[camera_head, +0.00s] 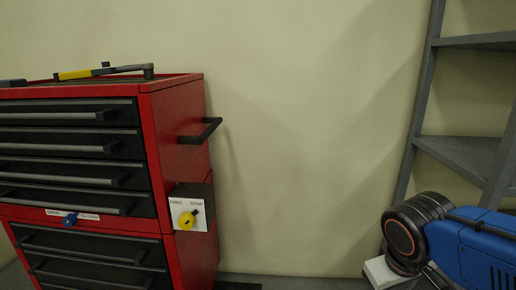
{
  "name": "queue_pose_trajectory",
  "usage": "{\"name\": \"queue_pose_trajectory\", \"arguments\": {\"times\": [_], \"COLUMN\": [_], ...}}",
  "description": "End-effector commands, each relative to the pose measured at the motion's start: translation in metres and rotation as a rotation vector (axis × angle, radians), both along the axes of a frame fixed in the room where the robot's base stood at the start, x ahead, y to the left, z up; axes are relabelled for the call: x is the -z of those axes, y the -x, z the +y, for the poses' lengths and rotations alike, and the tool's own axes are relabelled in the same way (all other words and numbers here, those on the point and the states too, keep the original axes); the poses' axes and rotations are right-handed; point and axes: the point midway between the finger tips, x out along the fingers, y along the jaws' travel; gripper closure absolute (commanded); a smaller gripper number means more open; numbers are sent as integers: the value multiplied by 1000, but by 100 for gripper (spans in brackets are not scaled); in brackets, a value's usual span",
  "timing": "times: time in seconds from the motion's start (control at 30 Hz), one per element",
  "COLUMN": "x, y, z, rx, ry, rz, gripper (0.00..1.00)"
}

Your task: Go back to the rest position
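A red tool cabinet (174,134) with black drawers stands at the left. A white plate (188,215) reading FREE and STOP is on the cabinet's right side, with a yellow knob (187,219) on it. A blue knob (70,220) sits at the label (88,216) reading OPEN and CLOSED on the front.
A black handle (208,130) sticks out from the cabinet's right side. A yellow and black tool (100,72) lies on top. The wall between is bare.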

Motion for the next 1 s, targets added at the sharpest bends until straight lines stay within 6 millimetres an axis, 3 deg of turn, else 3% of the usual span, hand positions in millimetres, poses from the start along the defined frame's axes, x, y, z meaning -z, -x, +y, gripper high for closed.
{"name": "queue_pose_trajectory", "arguments": {"times": [0.3, 0.67, 0.77, 1.0], "x": [-8, -11, -11, -11], "y": [20, 22, 22, 21], "z": [-7, -7, -7, 6], "rx": [123, 148, 147, 120], "ry": [-167, -205, -204, -206], "rz": [-131, -171, -169, -167], "gripper": [46, 46, 67, 69]}}
